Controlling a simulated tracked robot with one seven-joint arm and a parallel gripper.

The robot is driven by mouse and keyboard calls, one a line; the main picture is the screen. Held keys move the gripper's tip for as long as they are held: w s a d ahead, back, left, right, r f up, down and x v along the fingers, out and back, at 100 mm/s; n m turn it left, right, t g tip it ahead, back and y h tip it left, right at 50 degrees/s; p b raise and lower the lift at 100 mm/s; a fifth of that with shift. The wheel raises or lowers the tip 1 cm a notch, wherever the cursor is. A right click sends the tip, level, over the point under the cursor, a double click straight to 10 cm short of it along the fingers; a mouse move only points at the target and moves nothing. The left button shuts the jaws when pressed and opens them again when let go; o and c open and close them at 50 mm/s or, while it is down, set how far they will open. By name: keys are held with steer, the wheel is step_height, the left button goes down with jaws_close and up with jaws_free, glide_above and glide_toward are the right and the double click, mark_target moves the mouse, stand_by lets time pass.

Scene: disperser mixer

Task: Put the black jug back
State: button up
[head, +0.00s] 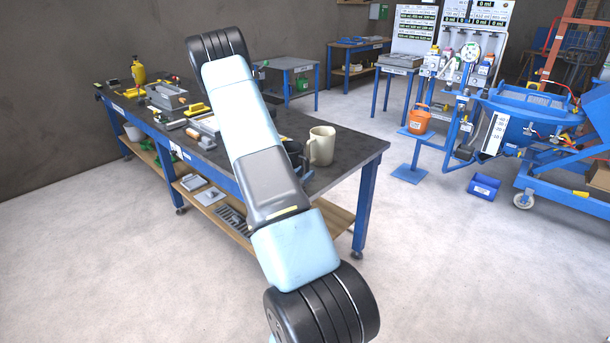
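No black jug can be made out clearly elsewhere. My arm crosses the middle of the view and covers part of the bench. My gripper's fingers cannot be made out, nor whether they hold anything.
The bench's left part holds a yellow bottle (138,71), grey trays and yellow tools. An orange bucket (419,119) stands on a blue stand at right, near a blue mixer machine (530,110). A blue bin (484,187) lies on the floor.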

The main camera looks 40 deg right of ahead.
steer(key=shift+r, duration=0.1)
steer(key=r+v, duration=0.1)
steer(key=v, duration=1.1)
steer(key=s+a+r+m+g+y, duration=0.2)
steer(key=s+r+m+g+y, duration=0.1)
steer(key=s+r+m+g, duration=0.25)
steer(key=s+a+r+m+g+y, duration=0.25)
steer(key=s+r+m, duration=0.25)
steer(key=r+m, duration=0.3)
steer(key=s+a+r+m+t+y, duration=0.3)
steer(key=a+r+y, duration=0.3)
steer(key=a, duration=0.5)
steer(key=s+a+r+m+t+y, duration=0.4)
steer(key=s+a+r+t+y, duration=0.2)
steer(key=a+r, duration=0.4)
steer(key=shift+a+r+t+y, duration=0.3)
steer(key=shift+a+y, duration=0.15)
steer(key=shift+a, duration=0.15)
